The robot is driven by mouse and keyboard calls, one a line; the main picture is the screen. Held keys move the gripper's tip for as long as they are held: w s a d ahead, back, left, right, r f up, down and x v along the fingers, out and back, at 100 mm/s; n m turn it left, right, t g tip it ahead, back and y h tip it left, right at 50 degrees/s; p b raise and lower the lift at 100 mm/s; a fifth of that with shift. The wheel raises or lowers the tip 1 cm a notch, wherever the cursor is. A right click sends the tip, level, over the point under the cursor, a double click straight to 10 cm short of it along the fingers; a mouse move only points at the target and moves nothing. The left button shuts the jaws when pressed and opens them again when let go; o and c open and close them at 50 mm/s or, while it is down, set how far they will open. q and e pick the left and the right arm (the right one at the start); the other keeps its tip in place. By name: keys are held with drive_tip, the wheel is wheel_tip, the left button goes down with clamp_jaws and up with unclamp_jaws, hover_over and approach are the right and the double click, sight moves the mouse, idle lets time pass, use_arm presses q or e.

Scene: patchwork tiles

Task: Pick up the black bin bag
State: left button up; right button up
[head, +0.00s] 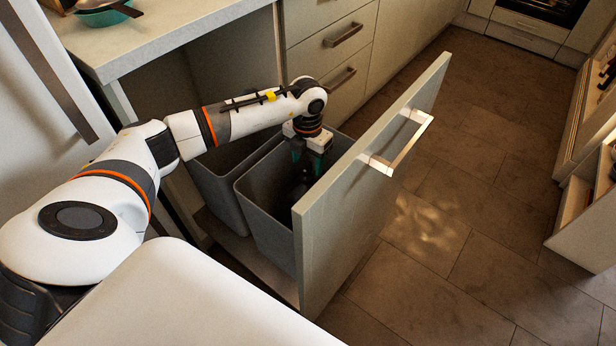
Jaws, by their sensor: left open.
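My left arm reaches in from the left, and its gripper (309,166) points down into the mouth of the front grey bin (268,223). The gripper is open, with its fingertips partly lost in the dark inside the bin. A dark, black shape that looks like the bin bag (290,193) is in this bin, just below the fingers. Its outline is hard to make out in the shadow, and I cannot tell whether the fingers touch it. My right gripper is not in view.
A second grey bin (215,180) stands behind the first in the pulled-out drawer. The drawer front (366,185) with its metal handle (402,145) rises close to the gripper's right. The worktop (160,30) holds a teal bowl (108,13).

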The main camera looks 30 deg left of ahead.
sight(308, 165)
use_arm(q)
wheel_tip(308, 165, down, 5)
drive_tip(key=shift+w+a+b, duration=0.1)
drive_tip(key=shift+b, duration=0.45)
clamp_jaws()
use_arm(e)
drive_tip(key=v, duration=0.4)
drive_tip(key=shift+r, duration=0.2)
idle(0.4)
use_arm(q)
drive_tip(key=shift+w+r, duration=0.15)
